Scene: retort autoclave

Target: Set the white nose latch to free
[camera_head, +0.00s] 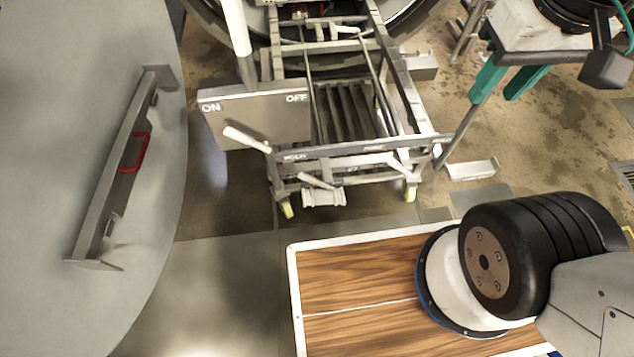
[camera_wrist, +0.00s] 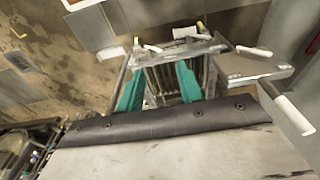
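A short white lever (camera_head: 316,181), likely the nose latch, sits low on the front end of the metal cart (camera_head: 350,148). It lies nearly flat, its free end toward the left. It also shows near the far end of the cart in the wrist view (camera_wrist: 205,36). Small labels on the front rail are too small to read surely. My gripper (camera_head: 496,94) is at the upper right in the head view, right of the cart and apart from the lever. Its two teal fingers are spread with nothing between them, also in the wrist view (camera_wrist: 160,72).
A grey plate (camera_head: 260,118) marked ON and OFF, with its own white lever (camera_head: 246,139), stands at the cart's left. A big grey door with a red-marked handle (camera_head: 135,152) fills the left. Floor right of the cart is mostly open, with a small metal block (camera_head: 472,169).

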